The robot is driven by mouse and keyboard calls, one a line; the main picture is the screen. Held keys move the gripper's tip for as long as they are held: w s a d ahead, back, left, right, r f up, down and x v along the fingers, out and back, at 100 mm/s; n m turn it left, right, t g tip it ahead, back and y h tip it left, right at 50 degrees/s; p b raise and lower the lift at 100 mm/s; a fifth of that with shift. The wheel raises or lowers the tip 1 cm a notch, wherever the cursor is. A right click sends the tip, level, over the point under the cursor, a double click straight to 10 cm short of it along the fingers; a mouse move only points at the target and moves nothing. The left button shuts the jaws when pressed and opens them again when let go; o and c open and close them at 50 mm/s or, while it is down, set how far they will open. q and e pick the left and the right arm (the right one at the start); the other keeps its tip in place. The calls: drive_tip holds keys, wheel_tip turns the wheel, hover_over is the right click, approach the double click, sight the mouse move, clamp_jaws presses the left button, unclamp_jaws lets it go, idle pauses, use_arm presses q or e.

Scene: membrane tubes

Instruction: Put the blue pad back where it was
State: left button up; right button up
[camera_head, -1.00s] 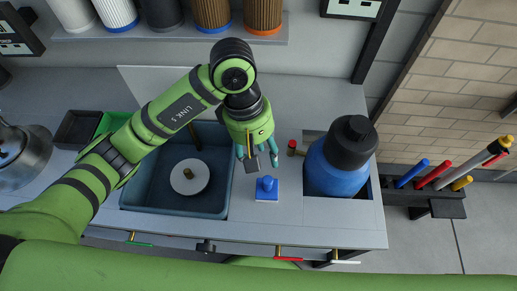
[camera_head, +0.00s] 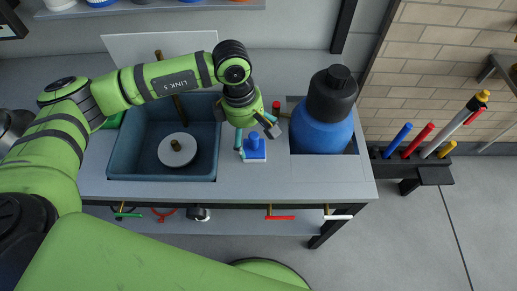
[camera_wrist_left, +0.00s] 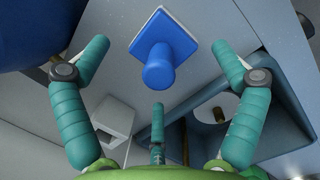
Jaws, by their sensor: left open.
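The blue pad (camera_head: 254,152) has a blue knob on top and a thin pale edge. It lies on the grey counter between the sink and the big blue bottle. My left gripper (camera_head: 257,136) is open just over the pad, and its teal fingers partly overlap it in the head view. In the left wrist view the pad (camera_wrist_left: 165,50) shows between the spread fingers of the left gripper (camera_wrist_left: 160,65), with its knob toward the palm. No finger visibly closes on the knob. My right gripper is out of view.
The large blue bottle (camera_head: 320,127) with a black cap stands right of the pad. A small red-topped valve (camera_head: 276,107) is behind it. The blue-grey sink (camera_head: 135,165) with a white disc (camera_head: 177,150) is to the left. Bare counter (camera_head: 335,185) lies in front of the bottle.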

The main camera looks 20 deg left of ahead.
sight(254, 146)
use_arm(q)
drive_tip(key=shift+s+d+f+p, duration=0.15)
drive_tip(key=shift+f+p, duration=0.1)
drive_tip(key=shift+f, duration=0.4)
drive_tip(key=shift+d+f+p, duration=0.15)
drive_tip(key=shift+f+p, duration=0.05)
drive_tip(key=shift+f, duration=0.4)
drive_tip(key=shift+d+f, duration=0.1)
drive_tip(key=shift+f, duration=0.65)
drive_tip(key=c, duration=1.4)
drive_tip(key=shift+s, duration=0.1)
drive_tip(key=shift+c, duration=0.7)
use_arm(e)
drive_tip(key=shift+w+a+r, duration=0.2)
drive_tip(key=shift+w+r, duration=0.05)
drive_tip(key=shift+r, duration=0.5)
